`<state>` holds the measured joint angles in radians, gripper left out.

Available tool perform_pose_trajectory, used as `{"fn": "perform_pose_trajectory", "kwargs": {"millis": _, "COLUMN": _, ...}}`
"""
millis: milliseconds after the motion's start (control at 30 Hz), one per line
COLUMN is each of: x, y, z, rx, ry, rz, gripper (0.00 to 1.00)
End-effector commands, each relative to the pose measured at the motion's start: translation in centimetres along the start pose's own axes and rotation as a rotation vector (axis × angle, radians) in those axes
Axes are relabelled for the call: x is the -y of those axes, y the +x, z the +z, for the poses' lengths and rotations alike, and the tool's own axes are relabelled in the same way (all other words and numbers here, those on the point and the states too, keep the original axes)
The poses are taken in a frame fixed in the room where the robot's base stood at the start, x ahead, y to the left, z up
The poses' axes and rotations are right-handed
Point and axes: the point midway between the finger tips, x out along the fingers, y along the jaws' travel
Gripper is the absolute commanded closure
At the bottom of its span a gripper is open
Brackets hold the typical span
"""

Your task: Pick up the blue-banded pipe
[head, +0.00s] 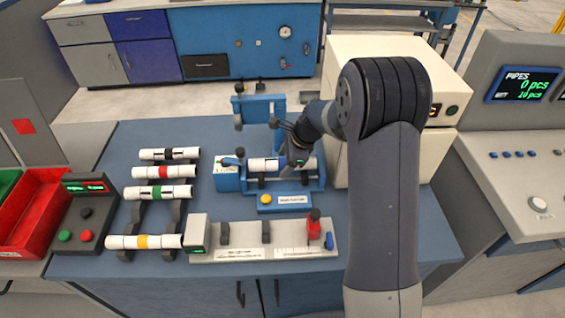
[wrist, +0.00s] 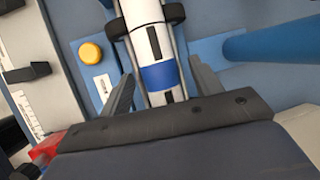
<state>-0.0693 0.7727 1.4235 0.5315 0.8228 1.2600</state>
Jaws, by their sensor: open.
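The blue-banded pipe (wrist: 158,76) is white with a blue band and dark marks. It lies in a blue fixture (head: 228,180) in the middle of the table, and its white left part (head: 262,164) shows in the head view. My gripper (wrist: 161,88) is open, with one finger on each side of the pipe around the blue band. Gaps show between the fingers and the pipe in the wrist view. In the head view my gripper (head: 296,155) is over the pipe's right part and hides the band.
Black-banded (head: 169,154), red-banded (head: 163,172), green-banded (head: 158,192) and yellow-banded (head: 145,241) pipes lie on a rack at left. A grey measuring bench (head: 240,240) stands in front. A cream machine (head: 345,60) stands behind right. A red bin (head: 35,210) is far left.

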Motion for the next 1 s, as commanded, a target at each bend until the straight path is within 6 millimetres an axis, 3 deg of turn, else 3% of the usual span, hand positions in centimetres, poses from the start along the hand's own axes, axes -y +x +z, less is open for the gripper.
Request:
{"fn": "perform_pose_trajectory", "kwargs": {"millis": 267, "x": 0.03, "y": 0.32, "z": 0.0, "rx": 0.0, "ry": -0.001, "rz": -0.001, "gripper": 0.4}}
{"fn": "perform_pose_trajectory", "kwargs": {"millis": 900, "x": 0.04, "y": 0.26, "z": 0.0, "rx": 0.0, "ry": 0.0, "rz": -0.001, "gripper": 0.92}}
{"fn": "perform_pose_trajectory", "kwargs": {"millis": 1000, "x": 0.04, "y": 0.26, "z": 0.0, "rx": 0.0, "ry": 0.0, "rz": -0.001, "gripper": 0.93}}
